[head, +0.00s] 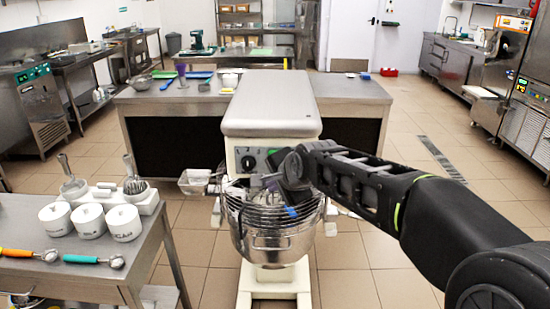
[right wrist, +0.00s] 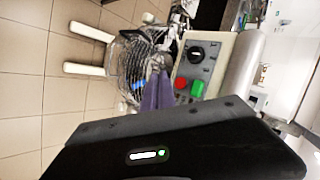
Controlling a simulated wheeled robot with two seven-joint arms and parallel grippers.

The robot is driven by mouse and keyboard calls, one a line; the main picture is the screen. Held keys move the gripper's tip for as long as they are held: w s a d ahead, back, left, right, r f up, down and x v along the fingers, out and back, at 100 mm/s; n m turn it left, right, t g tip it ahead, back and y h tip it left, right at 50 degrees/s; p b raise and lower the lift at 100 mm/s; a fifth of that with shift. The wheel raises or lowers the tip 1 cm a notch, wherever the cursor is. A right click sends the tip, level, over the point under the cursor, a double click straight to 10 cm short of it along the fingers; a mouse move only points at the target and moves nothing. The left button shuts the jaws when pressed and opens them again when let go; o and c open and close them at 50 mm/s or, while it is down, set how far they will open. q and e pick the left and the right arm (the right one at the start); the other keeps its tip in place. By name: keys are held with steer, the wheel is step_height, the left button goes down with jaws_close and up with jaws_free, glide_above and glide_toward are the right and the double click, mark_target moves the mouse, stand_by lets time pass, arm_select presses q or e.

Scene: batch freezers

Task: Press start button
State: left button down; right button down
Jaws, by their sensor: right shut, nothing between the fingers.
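A white floor mixer (head: 270,105) stands ahead, with a wire guard (head: 245,207) over a steel bowl (head: 275,245). In the right wrist view its control panel (right wrist: 211,62) carries a black dial (right wrist: 196,54), a red button (right wrist: 181,84) and a green button (right wrist: 197,89). My right gripper (head: 283,175) is in front of the panel and hides part of it in the head view. In the right wrist view the right gripper's fingers (right wrist: 157,92) are together and empty, beside the red button; contact cannot be told. My left gripper is not in view.
A steel table (head: 75,284) at the left holds white tubs (head: 88,220) and scoops. A long counter (head: 355,90) stands behind the mixer. Tall freezer machines (head: 527,110) are at the right. The tiled floor between them is largely clear.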

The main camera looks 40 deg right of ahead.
steer(key=shift+s+d+r, duration=0.1)
steer(key=shift+d+r, duration=0.1)
steer(key=shift+r, duration=0.15)
steer(key=w+d+p, duration=0.2)
steer(key=w+d, duration=0.3)
steer(key=w, duration=0.2)
steer(key=shift+d+p, duration=0.15)
steer(key=shift+p, duration=0.15)
steer(key=shift+w, duration=0.1)
stand_by(2.0)
steer(key=shift+w+d, duration=0.25)
steer(key=shift+d, duration=0.05)
